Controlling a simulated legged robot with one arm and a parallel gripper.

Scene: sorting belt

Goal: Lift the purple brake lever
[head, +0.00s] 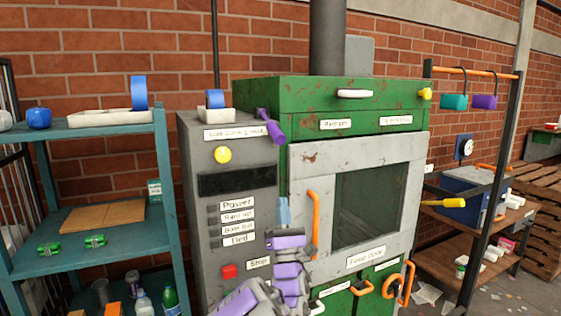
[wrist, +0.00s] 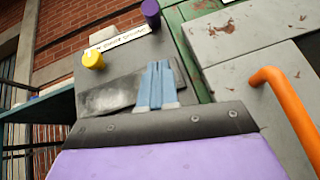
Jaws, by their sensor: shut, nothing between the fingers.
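The purple lever (head: 270,127) sticks out near the top right of the grey control cabinet (head: 195,190), beside the green machine, its thick end tilted down to the right. In the wrist view the purple end (wrist: 151,13) shows at the top edge, beyond the fingertips. My gripper (head: 283,205) is shut and empty, below the lever and in front of the cabinet's right side. Its pale blue fingers are pressed together in the wrist view (wrist: 158,70). The lever and my fingers are clearly apart.
The grey oven door (head: 301,165) with an orange handle (head: 314,222) stands just right of my gripper. The cabinet has a yellow knob (head: 222,154), a dark panel and a red button (head: 229,271). A teal shelf (head: 160,160) stands left; an orange-topped rack (head: 470,72) stands right.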

